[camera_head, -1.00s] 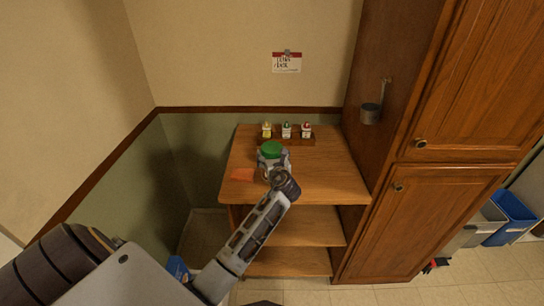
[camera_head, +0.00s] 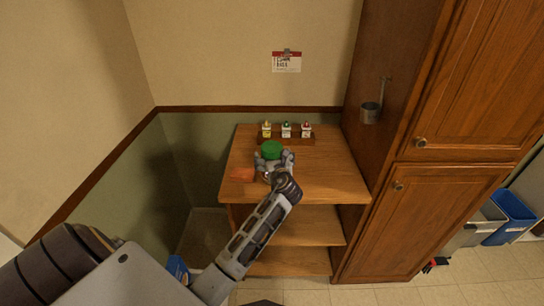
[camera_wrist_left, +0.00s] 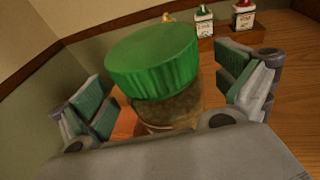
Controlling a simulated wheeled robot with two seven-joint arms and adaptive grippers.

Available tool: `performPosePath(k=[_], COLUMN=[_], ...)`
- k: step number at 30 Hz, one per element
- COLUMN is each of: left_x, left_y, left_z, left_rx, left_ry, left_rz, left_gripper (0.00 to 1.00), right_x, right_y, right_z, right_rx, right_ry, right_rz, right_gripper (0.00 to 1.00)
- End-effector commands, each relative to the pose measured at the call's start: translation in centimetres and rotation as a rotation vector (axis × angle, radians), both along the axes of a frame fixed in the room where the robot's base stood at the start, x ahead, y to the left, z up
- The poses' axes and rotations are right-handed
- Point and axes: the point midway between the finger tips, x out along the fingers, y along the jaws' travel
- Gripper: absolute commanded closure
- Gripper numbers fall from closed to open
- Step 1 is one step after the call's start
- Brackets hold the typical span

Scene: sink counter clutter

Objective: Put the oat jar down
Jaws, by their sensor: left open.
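The oat jar (camera_head: 271,151) has a green lid and stands upright on the wooden shelf top (camera_head: 325,178). In the left wrist view the jar (camera_wrist_left: 155,70) is between my left gripper's fingers, with its lower part hidden by the gripper body. My left gripper (camera_head: 274,162) is open around the jar. In the wrist view the left fingers (camera_wrist_left: 168,95) stand apart, with gaps on both sides of the jar. My right gripper does not show.
Several small bottles (camera_head: 286,130) stand in a wooden rack at the back of the shelf. A tall wooden cabinet (camera_head: 430,160) bounds the right side. The shelf's right front is clear.

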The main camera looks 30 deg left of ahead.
Motion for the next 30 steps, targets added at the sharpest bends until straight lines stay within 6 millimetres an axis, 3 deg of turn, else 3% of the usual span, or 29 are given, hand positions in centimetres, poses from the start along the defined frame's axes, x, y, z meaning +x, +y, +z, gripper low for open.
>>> performPosePath(k=[18,30], left_x=[-5.8,-7.4], left_y=[-5.5,-7.0], left_z=[1.5,2.1], left_rx=[-0.002,-0.001], left_ry=[0.000,-0.001], left_rz=[-0.001,0.000], left_gripper=[0.01,0.01], right_x=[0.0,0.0], right_y=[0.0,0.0], right_z=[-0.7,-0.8], right_rx=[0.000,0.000], right_ry=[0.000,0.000], right_rz=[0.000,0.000], right_gripper=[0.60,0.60])
